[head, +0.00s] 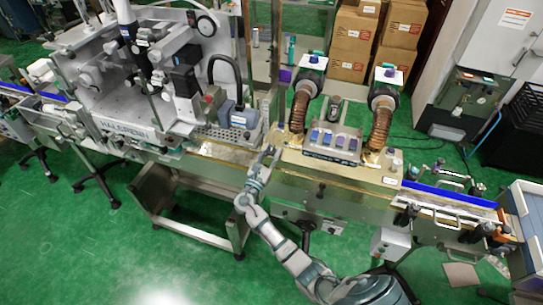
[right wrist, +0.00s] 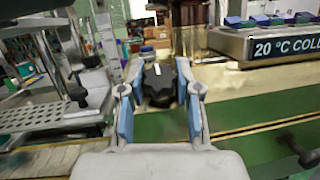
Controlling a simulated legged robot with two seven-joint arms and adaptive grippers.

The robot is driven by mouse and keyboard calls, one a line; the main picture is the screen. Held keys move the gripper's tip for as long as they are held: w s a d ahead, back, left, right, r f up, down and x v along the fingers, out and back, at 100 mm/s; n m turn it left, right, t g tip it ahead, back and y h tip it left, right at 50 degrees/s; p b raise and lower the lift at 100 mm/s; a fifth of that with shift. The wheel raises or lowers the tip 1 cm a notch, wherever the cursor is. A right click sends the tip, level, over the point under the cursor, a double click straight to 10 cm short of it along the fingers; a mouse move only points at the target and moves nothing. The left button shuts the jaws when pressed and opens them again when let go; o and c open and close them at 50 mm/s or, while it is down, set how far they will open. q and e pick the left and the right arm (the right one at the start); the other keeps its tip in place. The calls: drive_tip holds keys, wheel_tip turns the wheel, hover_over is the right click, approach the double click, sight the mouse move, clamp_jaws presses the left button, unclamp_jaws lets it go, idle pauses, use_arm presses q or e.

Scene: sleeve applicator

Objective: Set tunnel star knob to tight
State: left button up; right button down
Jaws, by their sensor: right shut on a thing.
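A black star knob (right wrist: 158,86) with a white mark at its top sits between the fingers of my right gripper (right wrist: 158,72) in the right wrist view. The fingers are closed around its sides. In the head view my right gripper (head: 269,153) is at the left end of the tunnel (head: 345,176), and the knob is too small or covered to make out there. My left gripper is not in view.
The sleeve machine (head: 135,105) stands to the left. Two brown ribbed hoses (head: 299,108) rise from the tunnel, beside a sloped control panel (head: 332,141). A dark handle (head: 320,190) sticks out on the tunnel's front. Green floor is open in front at left.

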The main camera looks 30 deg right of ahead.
drive_tip(key=shift+f+m+g+h+b, duration=0.3)
drive_tip(key=shift+f+m+g+b, duration=0.1)
drive_tip(key=shift+m+g, duration=0.3)
drive_tip(key=shift+r, duration=0.1)
drive_tip(key=c, duration=0.8)
unclamp_jaws()
drive_tip(key=shift+a+r, duration=0.1)
drive_tip(key=shift+r, duration=0.05)
drive_tip(key=shift+g, duration=0.3)
drive_tip(key=v, duration=1.2)
drive_tip(key=shift+w+f, duration=0.1)
drive_tip(key=shift+f, duration=0.1)
